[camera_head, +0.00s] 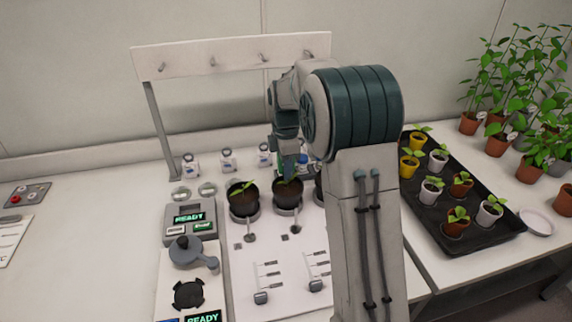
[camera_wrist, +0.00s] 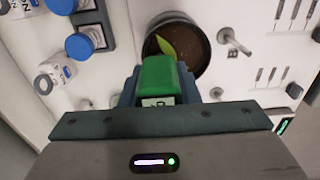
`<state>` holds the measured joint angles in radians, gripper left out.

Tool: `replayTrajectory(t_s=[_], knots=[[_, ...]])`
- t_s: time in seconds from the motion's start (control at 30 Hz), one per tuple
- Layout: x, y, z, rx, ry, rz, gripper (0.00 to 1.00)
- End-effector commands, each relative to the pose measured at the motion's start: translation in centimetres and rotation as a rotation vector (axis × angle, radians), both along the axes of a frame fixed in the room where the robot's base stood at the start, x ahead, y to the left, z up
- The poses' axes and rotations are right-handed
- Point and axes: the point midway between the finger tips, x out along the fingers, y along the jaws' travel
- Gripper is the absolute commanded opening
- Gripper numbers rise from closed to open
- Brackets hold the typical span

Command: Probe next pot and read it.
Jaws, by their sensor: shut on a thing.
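Dark pots with soil and seedlings stand in a row on the white board: a left pot (camera_head: 243,205), a middle pot (camera_head: 288,201) and one mostly hidden behind my arm. My gripper (camera_head: 287,168) is above the middle pot. In the wrist view it is shut on a green-bodied probe (camera_wrist: 162,78), which points toward the soil of a pot (camera_wrist: 193,43) with one green leaf. The probe's tip is hidden, so I cannot tell whether it is in the soil. A small label on the probe is too small to read.
A grey device (camera_head: 189,219) with a lit READY display stands left of the pots; another READY display (camera_head: 203,318) shows at the bottom edge. A black tray (camera_head: 487,238) of small potted seedlings is at the right.

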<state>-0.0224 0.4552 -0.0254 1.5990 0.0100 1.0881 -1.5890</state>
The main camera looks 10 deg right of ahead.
Motion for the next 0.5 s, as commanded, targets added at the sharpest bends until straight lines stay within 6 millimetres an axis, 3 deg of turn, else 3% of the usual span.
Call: replayTrajectory(t_s=[0.4,0.43,0.5], knots=[[0.01,0.01,0.03,0.0,0.0,0.0,0.01],[0.01,0.01,0.03,0.0,0.0,0.0,0.37],[0.01,0.01,0.03,0.0,0.0,0.0,0.54]])
